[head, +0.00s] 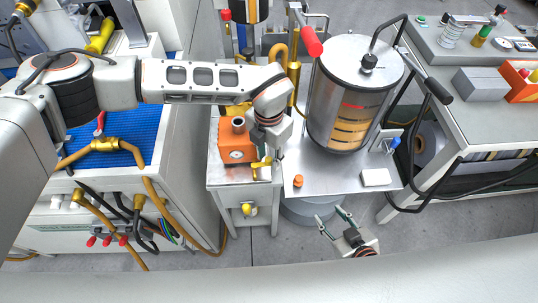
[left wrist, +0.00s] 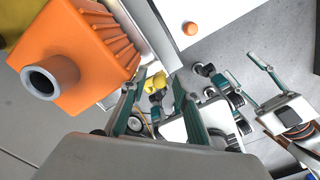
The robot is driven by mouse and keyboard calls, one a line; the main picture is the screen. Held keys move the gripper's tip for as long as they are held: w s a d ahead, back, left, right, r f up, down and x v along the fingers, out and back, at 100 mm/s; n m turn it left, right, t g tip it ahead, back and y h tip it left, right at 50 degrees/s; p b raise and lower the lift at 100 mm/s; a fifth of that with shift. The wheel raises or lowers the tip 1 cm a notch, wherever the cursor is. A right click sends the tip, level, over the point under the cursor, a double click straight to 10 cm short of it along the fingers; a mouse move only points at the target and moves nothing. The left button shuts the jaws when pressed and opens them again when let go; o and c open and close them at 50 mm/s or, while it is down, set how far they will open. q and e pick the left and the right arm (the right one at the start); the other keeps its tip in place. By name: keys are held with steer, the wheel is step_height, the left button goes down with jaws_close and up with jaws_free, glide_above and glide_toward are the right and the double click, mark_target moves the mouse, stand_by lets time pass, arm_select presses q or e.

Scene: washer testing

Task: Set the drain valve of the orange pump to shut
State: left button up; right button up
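The orange pump (head: 235,147) sits on the small metal stand, and fills the upper left of the left wrist view (left wrist: 85,50). A yellow valve handle (head: 260,165) is at its front right; I take this as the drain valve. My left gripper (head: 268,150) reaches down beside the pump, close to this handle. In the left wrist view its teal fingers (left wrist: 155,92) are apart, with a yellow part (left wrist: 157,82) showing between or beyond them; contact cannot be told. My right gripper (head: 332,217) is open and empty, low in front of the stand.
A clear tank (head: 348,95) with a red-gripped lever stands right of the pump. An orange knob (head: 298,181) and a white box (head: 376,177) are on the metal top. Another yellow valve (head: 249,209) is on the stand's front. Hoses hang at left.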

mark_target(269, 159)
arm_select(q)
steer(key=shift+r, duration=4)
